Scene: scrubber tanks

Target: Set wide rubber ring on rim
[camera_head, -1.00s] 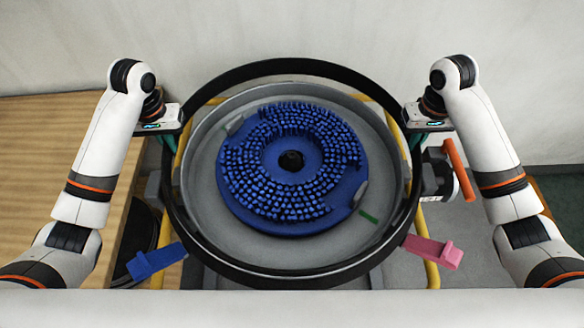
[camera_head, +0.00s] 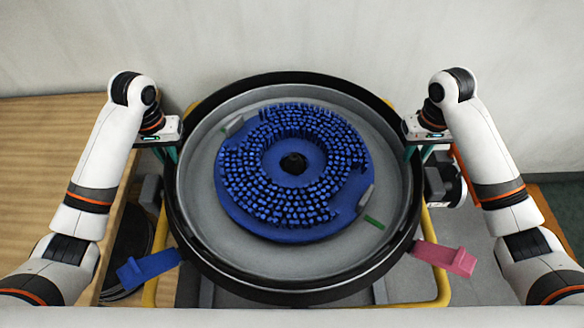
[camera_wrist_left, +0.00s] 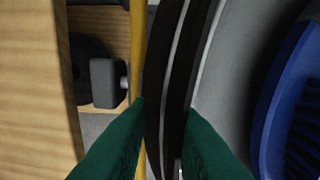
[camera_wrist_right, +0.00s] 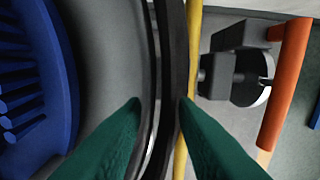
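The wide black rubber ring (camera_head: 290,77) lies low around the rim of the round grey tank (camera_head: 195,170). I cannot tell if it touches the rim all round. It runs between the fingers in the left wrist view (camera_wrist_left: 155,80) and the right wrist view (camera_wrist_right: 174,70). My left gripper (camera_head: 168,153) is at the ring's left side, one finger on each side of the band, and looks shut on it. My right gripper (camera_head: 417,155) is at its right side and looks shut on it too. The fingertips' contact is partly hidden.
A blue bristled brush disc (camera_head: 240,195) lies inside the tank. A blue lever (camera_head: 150,267) and a pink lever (camera_head: 443,257) stick out at the front. A yellow frame (camera_head: 435,285) surrounds the tank. A wooden surface (camera_head: 45,150) is at the left, a wall behind.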

